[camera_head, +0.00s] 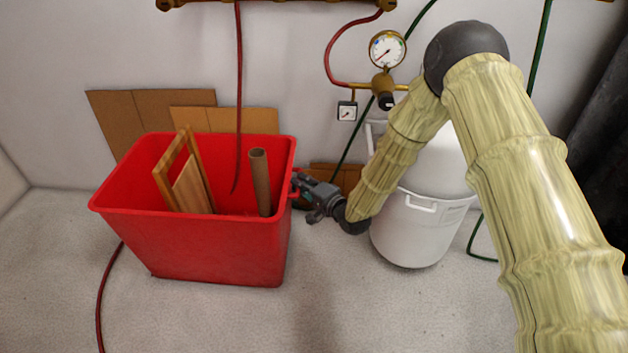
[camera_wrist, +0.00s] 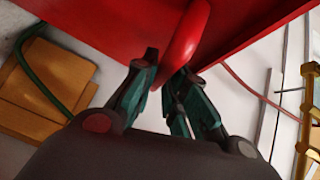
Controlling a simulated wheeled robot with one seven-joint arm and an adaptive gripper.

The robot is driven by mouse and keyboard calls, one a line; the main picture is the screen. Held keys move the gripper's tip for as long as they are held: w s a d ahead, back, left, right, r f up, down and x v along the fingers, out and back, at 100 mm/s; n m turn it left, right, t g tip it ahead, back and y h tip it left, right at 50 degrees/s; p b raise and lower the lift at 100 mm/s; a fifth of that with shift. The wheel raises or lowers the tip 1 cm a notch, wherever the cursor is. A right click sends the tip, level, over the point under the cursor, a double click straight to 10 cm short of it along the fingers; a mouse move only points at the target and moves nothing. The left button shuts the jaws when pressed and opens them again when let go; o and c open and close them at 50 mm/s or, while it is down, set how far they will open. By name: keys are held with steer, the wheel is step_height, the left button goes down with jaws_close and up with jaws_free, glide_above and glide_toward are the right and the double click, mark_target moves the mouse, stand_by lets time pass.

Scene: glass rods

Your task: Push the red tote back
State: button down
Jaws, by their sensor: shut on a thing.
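The red tote (camera_head: 210,250) stands on the floor at the left in the head view, near the back wall. It holds a wooden frame (camera_head: 163,185) and a brown tube (camera_head: 260,183). My gripper (camera_head: 298,184) reaches its right side from the right. In the wrist view the tote's red wall (camera_wrist: 110,25) fills the top. A rounded red handle (camera_wrist: 187,42) sticks out from it, and my gripper (camera_wrist: 170,80) is shut on this handle, with one finger on each side. The exact contact at the fingertips is partly hidden by the fingers.
Cardboard sheets (camera_head: 150,110) lean on the wall behind the tote. A white drum (camera_head: 415,235) stands right of my gripper, under a pressure gauge (camera_head: 387,50). A red hose (camera_head: 103,290) lies on the floor at left. The floor in front is clear.

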steer(key=shift+a, duration=1.15)
steer(key=c, duration=1.5)
jaws_free()
steer(key=shift+a, duration=0.15)
steer(key=shift+o, duration=0.2)
steer(key=shift+d, duration=0.25)
steer(key=shift+s+d, duration=0.2)
steer(key=shift+d, duration=0.05)
steer(key=v, duration=1.1)
steer(key=shift+s, duration=0.15)
